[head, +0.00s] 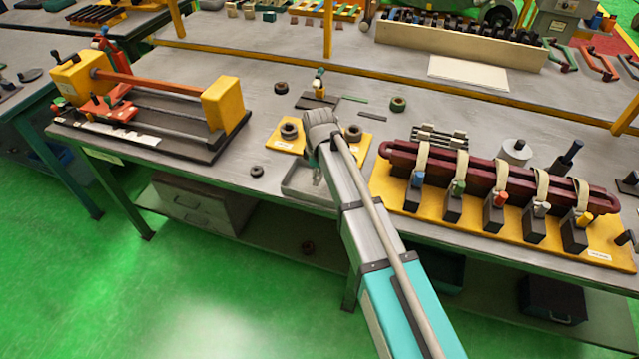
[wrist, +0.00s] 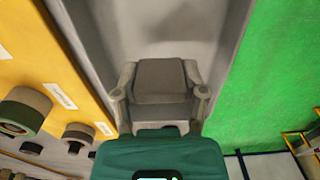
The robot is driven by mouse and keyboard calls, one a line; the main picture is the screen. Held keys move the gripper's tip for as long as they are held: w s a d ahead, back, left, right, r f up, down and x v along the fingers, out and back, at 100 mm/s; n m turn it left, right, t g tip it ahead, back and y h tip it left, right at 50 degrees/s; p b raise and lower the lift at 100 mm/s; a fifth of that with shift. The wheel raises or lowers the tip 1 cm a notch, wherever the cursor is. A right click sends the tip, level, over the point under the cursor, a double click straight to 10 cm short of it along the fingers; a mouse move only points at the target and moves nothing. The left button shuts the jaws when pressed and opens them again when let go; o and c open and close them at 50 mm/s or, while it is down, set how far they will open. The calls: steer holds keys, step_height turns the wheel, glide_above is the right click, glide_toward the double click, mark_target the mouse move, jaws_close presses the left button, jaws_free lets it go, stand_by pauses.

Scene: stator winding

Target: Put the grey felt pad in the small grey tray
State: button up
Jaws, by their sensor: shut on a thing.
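The grey felt pad (wrist: 162,78) is a dark grey block between the two fingers of my gripper (wrist: 160,88) in the wrist view. My gripper is shut on it. The small grey tray (wrist: 190,28) lies beyond and below the pad there, with a pale floor and darker side walls. In the head view the tray (head: 296,186) sits near the front edge of the table, partly hidden by my arm. My gripper is over the tray; its fingertips and the pad are mostly hidden in that view. I cannot tell the exact height of the pad above the tray floor.
A yellow board (head: 283,137) with dark rings lies just behind the tray. A yellow fixture with a dark red coil (head: 480,175) and several clamps stands to the right. A winding device (head: 150,110) stands at the left. A loose ring (head: 257,171) lies left of the tray.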

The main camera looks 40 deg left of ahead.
steer(key=shift+f+b, duration=0.9)
steer(key=shift+f, duration=0.3)
steer(key=shift+f, duration=0.15)
steer(key=o, duration=0.8)
step_height(320, 180, up, 12)
steer(key=p, duration=1.2)
steer(key=shift+r, duration=0.2)
